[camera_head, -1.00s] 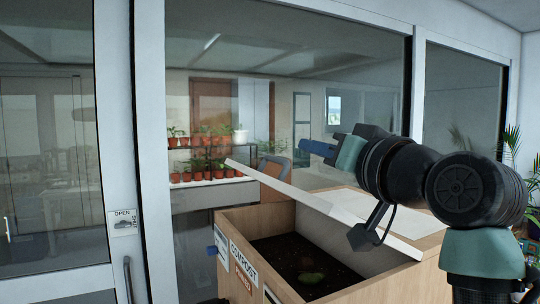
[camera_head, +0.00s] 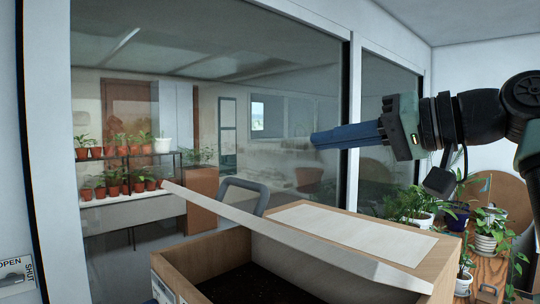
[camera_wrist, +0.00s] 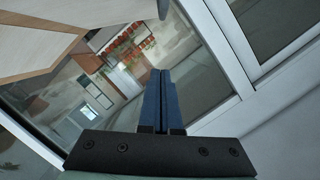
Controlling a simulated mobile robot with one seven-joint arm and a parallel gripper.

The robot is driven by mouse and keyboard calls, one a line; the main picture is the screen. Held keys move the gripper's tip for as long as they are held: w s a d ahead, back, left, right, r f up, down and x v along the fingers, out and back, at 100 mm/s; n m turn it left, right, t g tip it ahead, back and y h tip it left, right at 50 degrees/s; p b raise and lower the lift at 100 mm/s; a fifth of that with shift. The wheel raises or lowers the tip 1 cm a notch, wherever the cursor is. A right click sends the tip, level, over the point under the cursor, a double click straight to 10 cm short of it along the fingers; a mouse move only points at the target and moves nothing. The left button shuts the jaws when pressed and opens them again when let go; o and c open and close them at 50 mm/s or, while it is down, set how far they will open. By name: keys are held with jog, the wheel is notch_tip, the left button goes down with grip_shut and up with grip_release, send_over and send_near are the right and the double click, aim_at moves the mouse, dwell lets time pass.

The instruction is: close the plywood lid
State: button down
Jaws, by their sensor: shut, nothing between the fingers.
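The plywood lid (camera_head: 290,238) shows as a thin pale strip, seen nearly edge-on in the head view. It is tilted open over the wooden compost box (camera_head: 190,262), with its left end raised. Dark compost (camera_head: 245,286) shows in the open part below it. My gripper (camera_head: 314,140) has blue fingers pointing left, above the lid in the picture and apart from it. It is shut and empty. In the wrist view the closed fingers (camera_wrist: 160,74) point up the picture. Wooden surfaces show at upper left there, but I cannot tell whether they are lid or box.
A pale panel (camera_head: 355,230) lies on the box top behind the lid. A glass wall (camera_head: 300,80) runs behind the box. A chair (camera_head: 243,192) and shelves of potted seedlings (camera_head: 118,160) show through it. Potted plants (camera_head: 487,235) crowd the right side.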

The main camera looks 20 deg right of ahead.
jog(key=w+a+f+p, duration=0.1)
jog(key=w+a, duration=0.1)
jog(key=w+a+f+p, duration=0.1)
jog(key=w+a+p, duration=0.1)
jog(key=w+a+f+p, duration=0.1)
jog(key=w+a+f, duration=0.1)
jog(key=shift+w+a+p, duration=0.25)
jog(key=shift+w+p, duration=0.05)
jog(key=shift+w, duration=0.05)
jog(key=shift+a+f, duration=0.3)
jog(key=s+a+f+n+h+b, duration=0.2)
jog(key=a+f+n+b, duration=0.3)
jog(key=a+f+b, duration=0.3)
jog(key=shift+s+f+b, duration=0.45)
jog(key=shift+f+b, duration=1.8)
jog(key=shift+b, duration=0.35)
jog(key=shift+f+n, duration=0.1)
jog(key=shift+n, duration=0.2)
